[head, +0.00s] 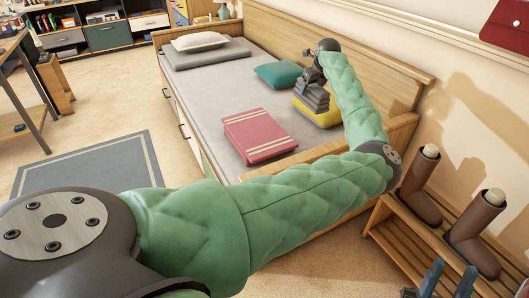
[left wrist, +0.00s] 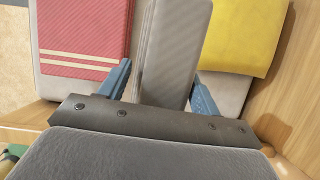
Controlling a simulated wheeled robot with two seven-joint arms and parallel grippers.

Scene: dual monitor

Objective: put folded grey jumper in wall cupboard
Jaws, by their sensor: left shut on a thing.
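The folded grey jumper (head: 314,98) is over the bed, between a red striped folded cloth and a yellow cloth. In the left wrist view the jumper (left wrist: 172,50) stands as a narrow grey ribbed slab between the blue fingers. My left gripper (left wrist: 162,92) is shut on it. In the head view my left gripper (head: 312,84) is at the far end of my green padded arm, its fingers mostly hidden. I cannot tell whether the jumper touches the bed. My right gripper (head: 450,281) shows at the bottom right, blue fingers apart and empty.
The red striped folded cloth (head: 258,136), yellow cloth (head: 318,112) and teal cushion (head: 279,75) lie on the bed (head: 207,92). A wooden rack (head: 408,243) with brown boots (head: 477,232) stands at the right.

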